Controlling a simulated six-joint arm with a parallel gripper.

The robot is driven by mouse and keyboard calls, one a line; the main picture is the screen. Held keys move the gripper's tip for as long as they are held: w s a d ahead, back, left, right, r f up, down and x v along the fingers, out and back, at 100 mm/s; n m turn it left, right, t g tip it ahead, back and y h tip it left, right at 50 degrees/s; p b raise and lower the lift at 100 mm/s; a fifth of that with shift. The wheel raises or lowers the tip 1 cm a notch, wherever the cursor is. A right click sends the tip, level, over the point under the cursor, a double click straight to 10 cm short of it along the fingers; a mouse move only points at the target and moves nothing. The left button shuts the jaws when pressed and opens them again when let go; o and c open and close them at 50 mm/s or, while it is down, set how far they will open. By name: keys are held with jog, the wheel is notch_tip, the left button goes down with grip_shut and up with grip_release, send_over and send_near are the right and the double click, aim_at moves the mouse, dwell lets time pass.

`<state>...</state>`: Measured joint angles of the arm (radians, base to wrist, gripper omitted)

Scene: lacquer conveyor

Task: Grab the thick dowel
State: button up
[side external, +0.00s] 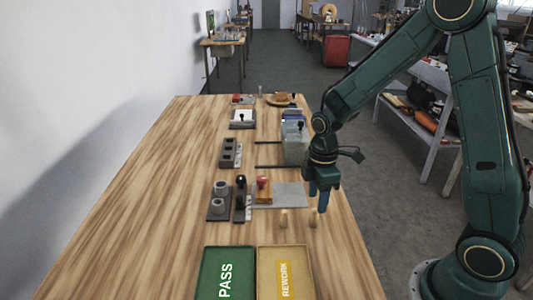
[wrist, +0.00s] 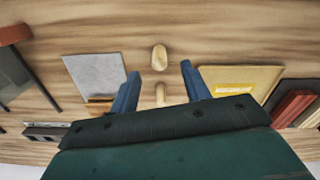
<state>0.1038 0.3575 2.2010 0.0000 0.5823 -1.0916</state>
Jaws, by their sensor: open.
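Two pale wooden dowels stand on the table in front of the grey sheet: a right one (side external: 313,217) and a left one (side external: 284,218). In the wrist view they line up as an upper dowel (wrist: 159,57) and a lower dowel (wrist: 160,95). The upper one looks wider there; the side view hardly separates their thickness. My gripper (side external: 318,198), with blue fingers, points down above and close to the right dowel. In the wrist view my open gripper (wrist: 160,68) has nothing between its fingertips; the lower dowel is partly hidden by the gripper body.
A green PASS tray (side external: 209,281) and a yellow REWORK tray (side external: 264,283) lie at the near edge. The table's left side is clear.

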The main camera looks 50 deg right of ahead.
aim_at(315, 210)
jog(key=shift+w+f, duration=0.15)
jog(key=shift+f, duration=2.3)
grip_shut()
